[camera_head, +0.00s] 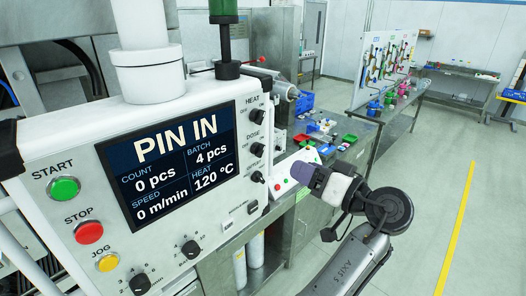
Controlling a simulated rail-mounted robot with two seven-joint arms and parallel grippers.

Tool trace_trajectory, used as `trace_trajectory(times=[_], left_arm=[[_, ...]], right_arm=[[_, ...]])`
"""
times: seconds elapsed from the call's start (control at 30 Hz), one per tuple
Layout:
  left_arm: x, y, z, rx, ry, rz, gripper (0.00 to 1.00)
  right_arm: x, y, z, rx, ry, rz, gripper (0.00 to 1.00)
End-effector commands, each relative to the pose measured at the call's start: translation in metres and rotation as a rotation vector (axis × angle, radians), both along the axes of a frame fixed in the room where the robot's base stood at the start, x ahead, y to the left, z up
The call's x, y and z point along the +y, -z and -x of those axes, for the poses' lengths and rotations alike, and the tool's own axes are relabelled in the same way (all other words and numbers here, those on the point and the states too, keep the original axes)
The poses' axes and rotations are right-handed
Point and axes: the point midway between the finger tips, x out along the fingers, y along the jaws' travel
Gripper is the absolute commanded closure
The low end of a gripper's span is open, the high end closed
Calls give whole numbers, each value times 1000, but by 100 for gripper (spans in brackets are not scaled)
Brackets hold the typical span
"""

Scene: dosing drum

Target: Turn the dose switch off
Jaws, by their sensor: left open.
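The dose switch (257,149) is a small black rotary knob marked DOSE, with OFF and ON labels, at the right side of the white control panel (70,152). Its pointer is too small to read for certain. The similar heat knob (257,115) is just above it, and a third knob (257,176) is just below. My left gripper (303,173) is right of the panel, apart from the dose switch and slightly lower in the picture. It is open, with its purple-grey tips toward the panel. My right gripper is out of view.
The panel's screen (172,162) reads PIN IN. Start (64,188), stop (89,232) and jog (107,263) buttons are at left. Two dials sit below the screen. A metal bench (350,150) with coloured bins stands behind the gripper. Open floor lies at right.

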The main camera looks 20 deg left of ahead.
Motion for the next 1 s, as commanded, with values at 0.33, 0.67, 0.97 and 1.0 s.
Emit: trace_trajectory(times=[0.33,0.67,0.97,1.0], left_arm=[[55,-3,-24,2,-2,0,45],[102,-2,-44,1,-2,-2,45],[118,-1,-52,0,0,-1,45],[119,0,-52,0,0,-1,45]], right_arm=[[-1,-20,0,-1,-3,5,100],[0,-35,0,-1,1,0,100],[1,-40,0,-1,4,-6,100],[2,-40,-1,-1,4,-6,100]])
